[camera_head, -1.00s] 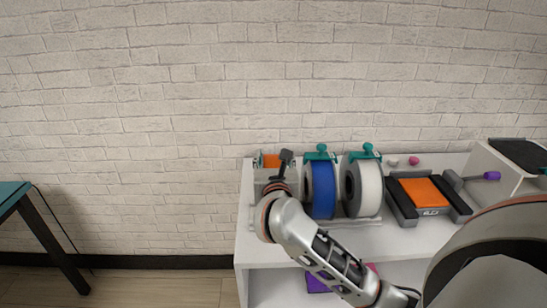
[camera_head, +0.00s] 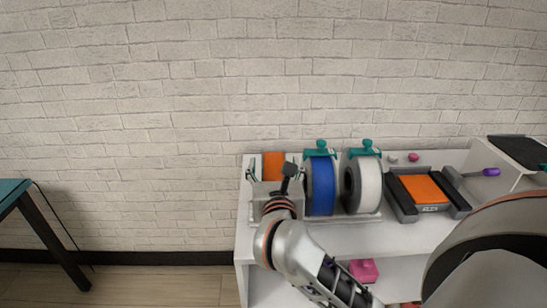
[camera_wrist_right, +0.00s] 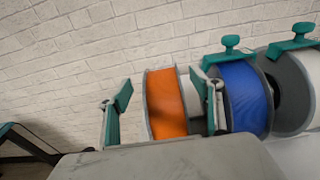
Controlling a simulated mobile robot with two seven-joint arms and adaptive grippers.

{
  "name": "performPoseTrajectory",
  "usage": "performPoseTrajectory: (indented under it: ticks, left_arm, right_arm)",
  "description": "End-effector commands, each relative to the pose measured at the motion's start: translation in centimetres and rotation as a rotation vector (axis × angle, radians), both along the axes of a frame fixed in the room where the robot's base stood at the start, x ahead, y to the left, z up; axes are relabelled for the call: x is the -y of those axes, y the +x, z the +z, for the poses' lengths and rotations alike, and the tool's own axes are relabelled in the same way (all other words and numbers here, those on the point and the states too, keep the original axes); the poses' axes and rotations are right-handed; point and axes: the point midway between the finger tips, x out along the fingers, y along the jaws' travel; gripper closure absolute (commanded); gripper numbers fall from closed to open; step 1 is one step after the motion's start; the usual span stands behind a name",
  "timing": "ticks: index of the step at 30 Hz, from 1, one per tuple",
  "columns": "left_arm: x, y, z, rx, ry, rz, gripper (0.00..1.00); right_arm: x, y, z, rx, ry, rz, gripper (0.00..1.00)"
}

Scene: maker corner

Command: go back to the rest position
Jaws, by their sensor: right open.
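My right gripper (camera_head: 270,178) is at the left end of the white shelf's top (camera_head: 400,236), with its arm coming up from below. Its two teal-tipped fingers stand apart in the right wrist view (camera_wrist_right: 160,106), and nothing is held. An orange spool (camera_head: 273,160) is just beyond the fingers and partly hidden by the gripper. In the right wrist view the orange spool (camera_wrist_right: 166,100) shows between the fingers; I cannot tell whether they touch it. My left gripper is not in view.
A blue spool (camera_head: 322,187) and a white spool (camera_head: 368,185), both with teal clips, stand right of the gripper. A black device with an orange plate (camera_head: 424,189) is farther right. A pink block (camera_head: 364,270) lies on the lower shelf. A teal-topped table (camera_head: 12,192) is far left.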

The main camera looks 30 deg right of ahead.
Motion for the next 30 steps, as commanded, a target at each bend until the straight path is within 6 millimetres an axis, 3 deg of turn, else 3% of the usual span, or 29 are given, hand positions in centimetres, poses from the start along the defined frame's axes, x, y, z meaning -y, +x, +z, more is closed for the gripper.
performPoseTrajectory:
  ticks: [3,9,20,23,26,30]
  left_arm:
    - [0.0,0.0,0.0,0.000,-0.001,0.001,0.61]
    - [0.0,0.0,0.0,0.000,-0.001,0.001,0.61]
    - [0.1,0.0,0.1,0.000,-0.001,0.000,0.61]
    - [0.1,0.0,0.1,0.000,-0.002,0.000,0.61]
    - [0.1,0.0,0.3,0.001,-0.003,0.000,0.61]
    - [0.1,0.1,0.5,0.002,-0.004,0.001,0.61]
  right_arm:
    - [-1.2,-1.9,0.2,0.000,0.004,0.002,0.36]
    - [-2.4,-3.9,0.4,0.001,0.000,0.001,0.36]
    - [-2.2,-4.5,0.8,0.006,-0.046,-0.015,0.36]
    - [-1.1,-5.0,1.8,0.018,-0.198,-0.055,0.36]
    - [-0.5,-5.8,3.5,0.023,-0.468,-0.106,0.36]
    - [-2.5,-6.8,5.0,-0.007,-0.951,-0.142,0.36]
